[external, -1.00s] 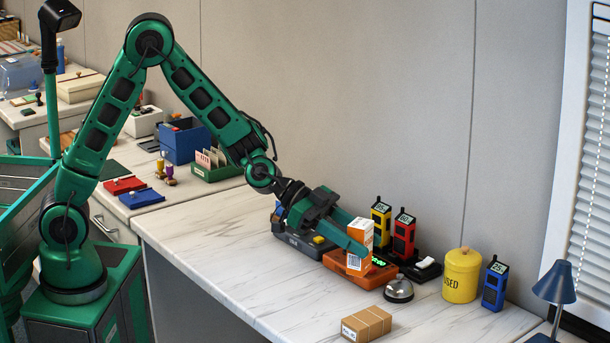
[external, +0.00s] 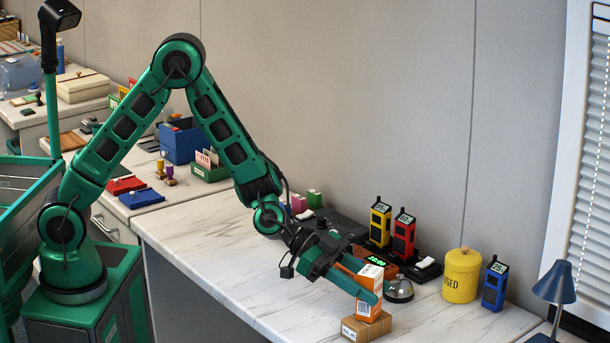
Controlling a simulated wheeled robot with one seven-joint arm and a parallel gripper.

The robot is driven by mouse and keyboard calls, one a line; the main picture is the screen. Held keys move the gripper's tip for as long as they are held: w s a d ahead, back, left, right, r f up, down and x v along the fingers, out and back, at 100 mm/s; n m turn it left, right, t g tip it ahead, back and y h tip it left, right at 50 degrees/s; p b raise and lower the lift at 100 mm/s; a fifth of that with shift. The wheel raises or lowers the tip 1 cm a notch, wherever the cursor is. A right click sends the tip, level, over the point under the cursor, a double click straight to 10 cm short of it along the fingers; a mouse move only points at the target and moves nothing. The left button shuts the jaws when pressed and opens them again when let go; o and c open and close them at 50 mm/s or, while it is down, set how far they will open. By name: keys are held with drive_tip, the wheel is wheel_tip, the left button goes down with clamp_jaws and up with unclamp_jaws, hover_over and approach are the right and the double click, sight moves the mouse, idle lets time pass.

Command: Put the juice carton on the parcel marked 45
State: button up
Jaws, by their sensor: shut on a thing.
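The juice carton (external: 369,310), orange and white, is upright between the fingers of my gripper (external: 370,296). My gripper is shut on it, and the near finger hides the carton's middle. The brown parcel (external: 362,329) lies near the counter's front edge with a white label on its left end; the number on it is too small to read. The carton is over the parcel, with its bottom at or just above the parcel's top. I cannot tell whether they touch.
A silver bell (external: 399,290) stands close right of the carton. Behind are an orange device with a green display (external: 378,261), yellow (external: 380,223) and red (external: 404,235) handheld devices, and a yellow canister (external: 461,276). The counter's left part (external: 215,240) is clear.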

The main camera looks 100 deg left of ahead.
drive_tip(key=o, duration=1.2)
drive_tip(key=shift+f, duration=0.1)
drive_tip(key=v, duration=1.2)
drive_tip(key=s+d+r+m+g+h, duration=0.1)
drive_tip(key=s+d+r+m+g, duration=0.15)
drive_tip(key=s+d+g, duration=0.9)
drive_tip(key=s+r+y, duration=0.2)
drive_tip(key=s+y, duration=0.4)
drive_tip(key=s, duration=2.6)
drive_tip(key=shift+a+r+g, duration=0.2)
drive_tip(key=shift+a+g, duration=0.2)
drive_tip(key=shift+g, duration=0.05)
drive_tip(key=shift+n, duration=0.25)
